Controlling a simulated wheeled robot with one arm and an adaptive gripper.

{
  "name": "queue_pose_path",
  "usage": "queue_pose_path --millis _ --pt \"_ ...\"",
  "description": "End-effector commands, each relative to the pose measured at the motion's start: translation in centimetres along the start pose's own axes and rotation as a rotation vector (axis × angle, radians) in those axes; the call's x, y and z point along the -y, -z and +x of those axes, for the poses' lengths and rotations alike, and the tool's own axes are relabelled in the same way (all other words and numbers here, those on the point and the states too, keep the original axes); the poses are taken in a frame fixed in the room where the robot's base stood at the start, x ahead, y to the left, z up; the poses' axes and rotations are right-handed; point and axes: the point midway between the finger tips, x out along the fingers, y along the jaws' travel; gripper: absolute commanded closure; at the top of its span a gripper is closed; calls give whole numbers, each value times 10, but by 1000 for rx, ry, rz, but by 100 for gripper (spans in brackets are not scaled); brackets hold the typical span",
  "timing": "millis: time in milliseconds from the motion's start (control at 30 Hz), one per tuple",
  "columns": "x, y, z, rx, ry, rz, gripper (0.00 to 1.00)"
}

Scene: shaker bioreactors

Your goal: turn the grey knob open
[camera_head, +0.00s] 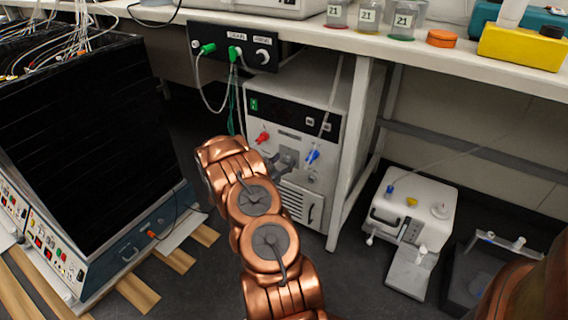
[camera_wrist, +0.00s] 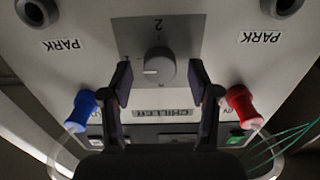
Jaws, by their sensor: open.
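The grey knob (camera_wrist: 158,68) is round, with a white pointer mark facing left in the wrist view. It sits on a grey plate (camera_wrist: 185,32) marked "2" on the front of the chiller (camera_head: 290,92). My gripper (camera_wrist: 160,74) is open, with one finger on each side of the knob and a visible gap on both sides. I cannot tell how far the fingertips are from the panel. In the head view my gripper (camera_head: 285,160) is at the chiller's front, and the knob cannot be made out there.
A red connector (camera_wrist: 241,104) and a blue connector (camera_wrist: 82,110) with tubes flank my fingers. The bench leg (camera_head: 352,165) stands right of the chiller. A dark rack unit (camera_head: 80,150) is at left. A white device (camera_head: 415,215) is on the floor at right.

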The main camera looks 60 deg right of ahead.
Motion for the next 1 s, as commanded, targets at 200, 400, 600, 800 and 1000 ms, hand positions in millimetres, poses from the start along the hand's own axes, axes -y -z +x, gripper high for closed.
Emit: queue_pose_path --millis 200,400,600,800,1000 --pt "0 0 2 0 1 0 39" --pt "0 0 2 1 1 0 45" --pt "0 0 2 1 1 0 66" --pt "0 0 2 1 1 -1 87" --pt "0 0 2 1 1 0 99"
